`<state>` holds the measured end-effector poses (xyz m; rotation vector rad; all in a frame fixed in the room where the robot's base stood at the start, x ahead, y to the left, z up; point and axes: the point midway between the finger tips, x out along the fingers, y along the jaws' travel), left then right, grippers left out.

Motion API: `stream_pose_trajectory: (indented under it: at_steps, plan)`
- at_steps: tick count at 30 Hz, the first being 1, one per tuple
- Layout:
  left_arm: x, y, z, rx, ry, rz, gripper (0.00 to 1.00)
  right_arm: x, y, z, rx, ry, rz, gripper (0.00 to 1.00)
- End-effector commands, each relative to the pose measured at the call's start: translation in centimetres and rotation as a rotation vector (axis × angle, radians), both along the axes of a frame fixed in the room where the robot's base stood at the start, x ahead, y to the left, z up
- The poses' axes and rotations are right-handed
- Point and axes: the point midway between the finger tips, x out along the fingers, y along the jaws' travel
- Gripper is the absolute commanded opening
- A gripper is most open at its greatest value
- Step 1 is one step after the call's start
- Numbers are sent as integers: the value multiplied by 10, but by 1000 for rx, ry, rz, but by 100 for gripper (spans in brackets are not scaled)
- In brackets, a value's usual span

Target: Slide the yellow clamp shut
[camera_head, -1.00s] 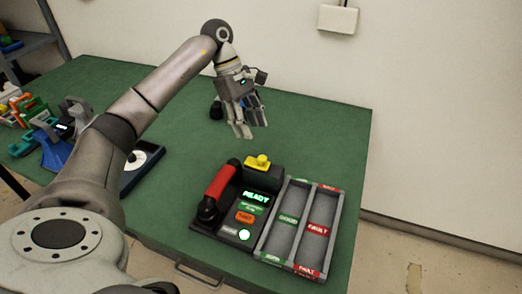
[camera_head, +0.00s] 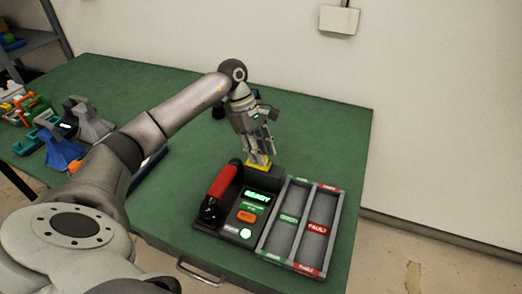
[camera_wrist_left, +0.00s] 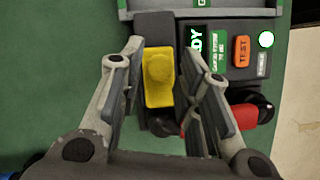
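The yellow clamp (camera_head: 258,162) sits on the dark block at the back of the test station (camera_head: 225,228). In the left wrist view the yellow clamp (camera_wrist_left: 158,76) shows between the two fingers, with a raised round knob on it. My left gripper (camera_head: 258,150) is over the clamp, its fingers pointing down. In the left wrist view the left gripper (camera_wrist_left: 166,75) is open, one finger on each side of the clamp, with a gap to the right finger. Whether the left finger touches the clamp I cannot tell. My right gripper is not in view.
A red handle (camera_head: 222,182) stands on the station beside a lit READY screen (camera_head: 257,197) and an orange button (camera_head: 246,216). A two-lane grey tray (camera_head: 318,186) is to the right. Blue and grey holders (camera_head: 60,148) are at the left. The table's back right is clear.

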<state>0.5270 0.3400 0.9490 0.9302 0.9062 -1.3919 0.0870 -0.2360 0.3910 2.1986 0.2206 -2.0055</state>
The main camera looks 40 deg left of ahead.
Motion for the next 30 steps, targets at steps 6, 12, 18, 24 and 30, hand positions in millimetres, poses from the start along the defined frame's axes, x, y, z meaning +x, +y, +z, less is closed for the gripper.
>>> stream_pose_trajectory:
  at_steps: [6,12,18,24,30]
  plan:
    - [0,0,0,0,0,0,0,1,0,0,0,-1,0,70]
    - [0,0,0,0,0,0,0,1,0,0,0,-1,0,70]
    - [-4,21,-4,4,0,5,0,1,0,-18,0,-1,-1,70]
    - [-11,49,-2,2,-2,4,0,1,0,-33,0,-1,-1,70]
    - [-13,54,1,1,0,2,0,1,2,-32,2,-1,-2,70]
